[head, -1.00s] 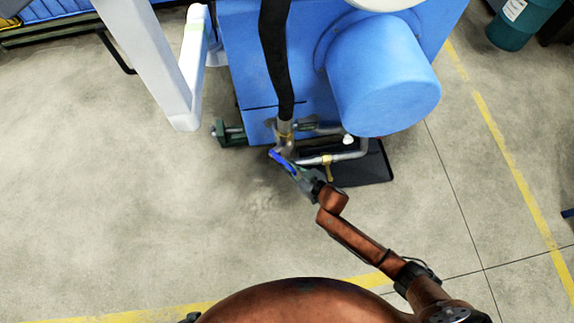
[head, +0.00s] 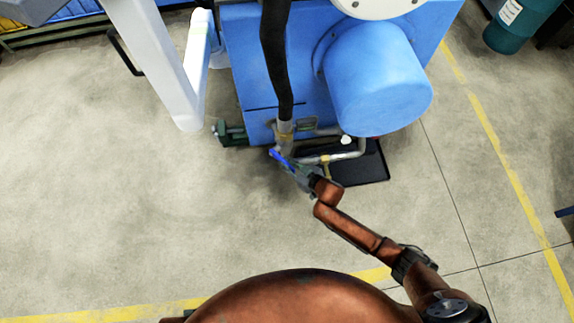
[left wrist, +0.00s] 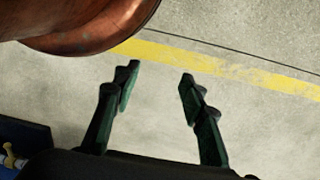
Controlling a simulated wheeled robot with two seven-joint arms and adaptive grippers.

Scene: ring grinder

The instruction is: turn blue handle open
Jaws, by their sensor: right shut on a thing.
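The blue handle (head: 280,156) sits on the pipe fitting at the front foot of the blue machine, below the black hose. My right gripper (head: 292,166) reaches it from the lower right and is shut on it; the fingers partly hide the handle. The left gripper is not visible in the head view. In the left wrist view my left gripper (left wrist: 158,88) is open and empty, with its two fingers apart above bare floor.
The blue grinder (head: 310,75) with its round housing (head: 375,80) stands behind the handle. A black hose (head: 275,60) drops to the fitting. A black tray (head: 365,165) lies under the pipe. A white post (head: 155,65) stands at left. Open concrete floor lies left.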

